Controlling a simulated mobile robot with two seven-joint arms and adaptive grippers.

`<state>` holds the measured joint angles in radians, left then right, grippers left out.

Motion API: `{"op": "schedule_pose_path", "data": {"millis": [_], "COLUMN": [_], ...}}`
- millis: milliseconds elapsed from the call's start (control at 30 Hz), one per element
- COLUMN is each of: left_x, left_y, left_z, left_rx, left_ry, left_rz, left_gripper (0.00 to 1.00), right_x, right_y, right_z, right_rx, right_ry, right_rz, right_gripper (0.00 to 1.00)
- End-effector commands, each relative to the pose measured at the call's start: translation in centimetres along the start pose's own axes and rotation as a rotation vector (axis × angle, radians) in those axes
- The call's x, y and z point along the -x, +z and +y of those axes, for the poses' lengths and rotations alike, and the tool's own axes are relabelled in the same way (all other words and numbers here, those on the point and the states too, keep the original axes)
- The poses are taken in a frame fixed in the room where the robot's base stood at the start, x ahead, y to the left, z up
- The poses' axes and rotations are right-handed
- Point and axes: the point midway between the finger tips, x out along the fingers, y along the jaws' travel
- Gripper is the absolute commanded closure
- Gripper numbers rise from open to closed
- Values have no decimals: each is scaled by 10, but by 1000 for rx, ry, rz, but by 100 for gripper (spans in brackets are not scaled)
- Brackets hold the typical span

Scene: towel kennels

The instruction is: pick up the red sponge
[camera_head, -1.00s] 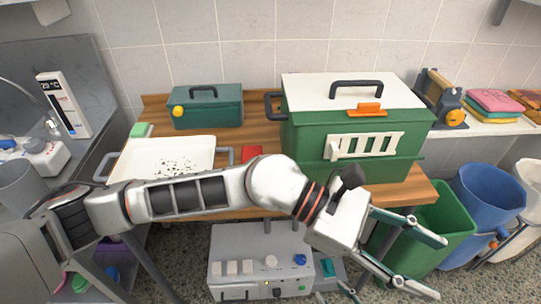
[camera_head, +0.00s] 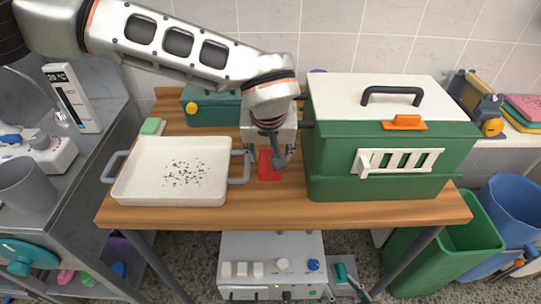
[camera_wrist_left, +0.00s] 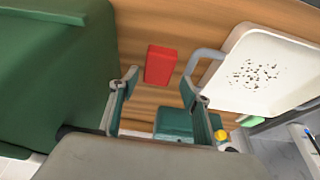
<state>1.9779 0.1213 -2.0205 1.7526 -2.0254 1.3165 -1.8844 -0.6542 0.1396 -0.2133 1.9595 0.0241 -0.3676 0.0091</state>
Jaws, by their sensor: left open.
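The red sponge (camera_head: 268,168) lies on the wooden table between the white tray and the green kennel box. My left gripper (camera_head: 267,158) is over it, pointing down, and partly hides it in the head view. In the left wrist view the red sponge (camera_wrist_left: 160,65) shows just beyond the gap between the spread fingertips of my left gripper (camera_wrist_left: 158,84). The jaws are open and empty. A dark tip at the bottom edge of the head view seems to be my right gripper (camera_head: 357,288); its jaws cannot be made out.
The white tray (camera_head: 130,190) with dark specks stands left of the sponge, its grey handle close by. The green kennel box (camera_head: 330,180) with a white lid stands close on the right. A teal toolbox (camera_head: 205,112) stands behind. The table's front strip is clear.

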Motion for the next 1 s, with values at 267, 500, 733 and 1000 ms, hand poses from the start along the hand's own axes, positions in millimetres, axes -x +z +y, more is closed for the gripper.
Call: {"op": "schedule_pose_path", "data": {"millis": [267,500,733,1000], "left_x": [-21,-49,-75,-77], "left_y": [-1,0,0,0], "left_z": [-1,0,0,0], "left_rx": [-2,-1,-2,-2], "left_ry": [-4,-4,-2,-2], "left_rz": [3,1,3,4], "left_gripper": [53,53,53,53], "right_x": [-5,2,1,0], "right_y": [-16,-1,-5,-10], "right_z": [6,0,1,3], "right_rx": [4,0,1,2], "right_ry": [9,0,1,3], "right_rz": [27,-2,4,12], "right_gripper": [60,60,60,60]}}
